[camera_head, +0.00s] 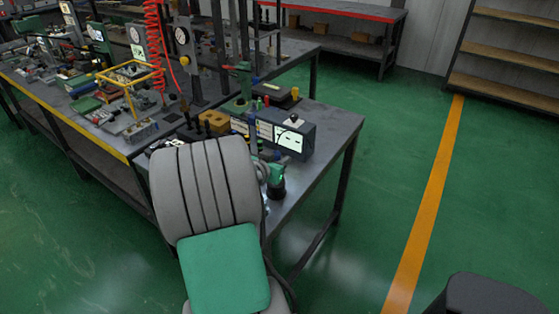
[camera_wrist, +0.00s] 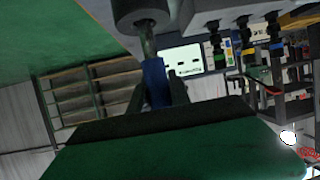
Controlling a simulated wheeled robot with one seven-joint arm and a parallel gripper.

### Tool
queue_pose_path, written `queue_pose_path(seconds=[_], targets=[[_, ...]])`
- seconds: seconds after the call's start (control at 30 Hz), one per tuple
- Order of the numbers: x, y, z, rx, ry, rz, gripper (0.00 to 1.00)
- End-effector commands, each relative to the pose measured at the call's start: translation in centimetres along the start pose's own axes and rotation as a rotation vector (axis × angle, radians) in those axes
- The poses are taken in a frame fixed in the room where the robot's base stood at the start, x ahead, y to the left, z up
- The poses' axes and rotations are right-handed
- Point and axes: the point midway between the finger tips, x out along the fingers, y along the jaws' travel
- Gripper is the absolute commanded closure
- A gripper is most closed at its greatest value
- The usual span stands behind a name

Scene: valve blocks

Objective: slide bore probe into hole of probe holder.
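In the wrist view the picture is upside down. The bore probe (camera_wrist: 154,80) has a blue handle and a metal shaft. My gripper (camera_wrist: 158,93) has dark fingers either side of the blue handle and appears shut on it. The shaft runs to a dark round block, which looks like the probe holder (camera_wrist: 140,8). The shaft end meets its face; I cannot tell how far inside it is. In the head view the dark holder (camera_head: 278,188) stands on the near bench corner, below my green-tinted gripper (camera_head: 271,172). My grey arm hides much of the gripper there.
A grey instrument box (camera_head: 290,138) stands on the bench just behind the holder. The bench top (camera_head: 335,125) is bare at its right end. Other tools and gauges crowd the bench to the left. Open green floor lies to the right.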

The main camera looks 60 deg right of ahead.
Motion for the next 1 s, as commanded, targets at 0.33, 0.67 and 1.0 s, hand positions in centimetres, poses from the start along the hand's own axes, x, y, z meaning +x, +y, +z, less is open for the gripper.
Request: queue_pose_path(seconds=[0.33,0.67,1.0], targets=[[0.0,0.0,-0.1,0.0,0.0,0.0,0.55],[-2.0,-0.2,-0.2,-0.002,0.002,-0.004,0.55],[-10.2,-0.3,-0.1,-0.001,0.002,-0.008,0.55]])
